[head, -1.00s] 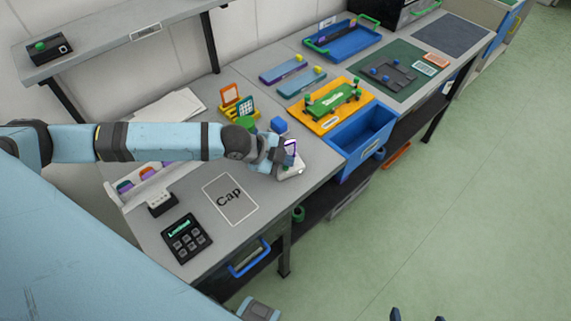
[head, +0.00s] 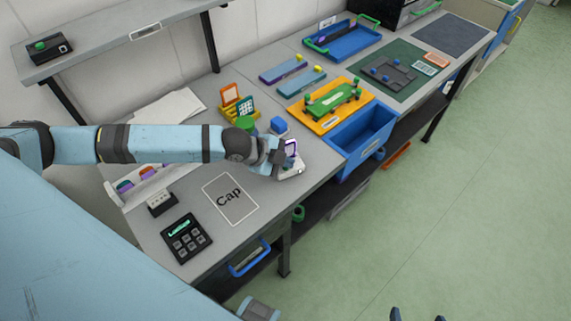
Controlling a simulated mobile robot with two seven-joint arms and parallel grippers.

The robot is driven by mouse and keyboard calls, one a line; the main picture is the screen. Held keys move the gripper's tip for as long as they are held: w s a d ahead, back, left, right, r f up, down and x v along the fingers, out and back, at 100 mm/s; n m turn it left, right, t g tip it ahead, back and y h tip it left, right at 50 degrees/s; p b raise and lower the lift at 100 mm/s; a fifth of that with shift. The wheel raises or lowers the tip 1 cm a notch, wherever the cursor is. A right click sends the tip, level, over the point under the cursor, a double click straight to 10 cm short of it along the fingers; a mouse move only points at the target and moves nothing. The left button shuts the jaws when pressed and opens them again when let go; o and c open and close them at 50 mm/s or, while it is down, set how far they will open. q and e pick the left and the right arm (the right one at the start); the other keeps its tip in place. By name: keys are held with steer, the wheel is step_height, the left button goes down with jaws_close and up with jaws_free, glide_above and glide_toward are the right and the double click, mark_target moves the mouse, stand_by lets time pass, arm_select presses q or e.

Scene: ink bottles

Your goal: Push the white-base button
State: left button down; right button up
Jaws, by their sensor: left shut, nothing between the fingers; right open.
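A small white base (head: 292,170), which looks like the white-base button, sits on the grey workbench near its front edge. My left gripper (head: 284,164) is shut and empty, right over and against the white base in this view. The gripper hides the top of the base, so I cannot tell whether it touches or presses the button. A small purple-and-white part (head: 291,147) shows beside the fingers. My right gripper (head: 418,316) shows only as two dark, separated fingertips at the bottom edge; it is open and away from the bench.
A blue bin (head: 362,138) stands right of the white base. A blue block (head: 278,124) and a green round item (head: 245,123) are behind it. A black-base green button (head: 41,45) is on the shelf.

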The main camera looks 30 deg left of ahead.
mark_target(286, 169)
arm_select(q)
steer(key=shift+r+p, duration=0.9)
steer(key=shift+p, duration=0.15)
step_height(286, 169, up, 6)
steer(key=p, duration=0.6)
